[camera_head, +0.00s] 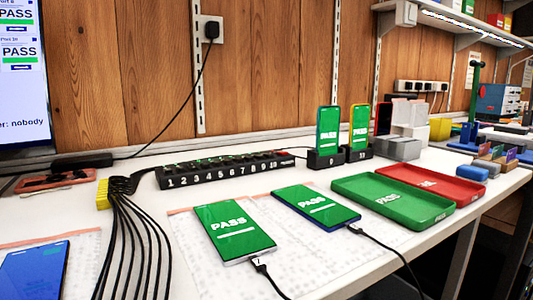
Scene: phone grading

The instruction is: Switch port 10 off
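A black multi-port hub (215,172) lies on the white table near the back wall, with white numbers 1 to 10 along its front. Port 10 (273,165) is at the hub's right end. Small green marks show along the hub's top, and a small red part (286,153) is at its right end. The position of port 10's switch is too small to tell. The monitor (22,75) at the upper left shows green PASS panels, one with a label that seems to read port 10. Neither of my grippers is in view.
Two phones reading PASS, one nearer (232,229) and one farther (315,204), lie cabled on a pale mat. Two docked phones (328,128) stand right of the hub. A green tray (392,200) and red tray (430,184) lie right. Black cables (135,235) run left of the mat.

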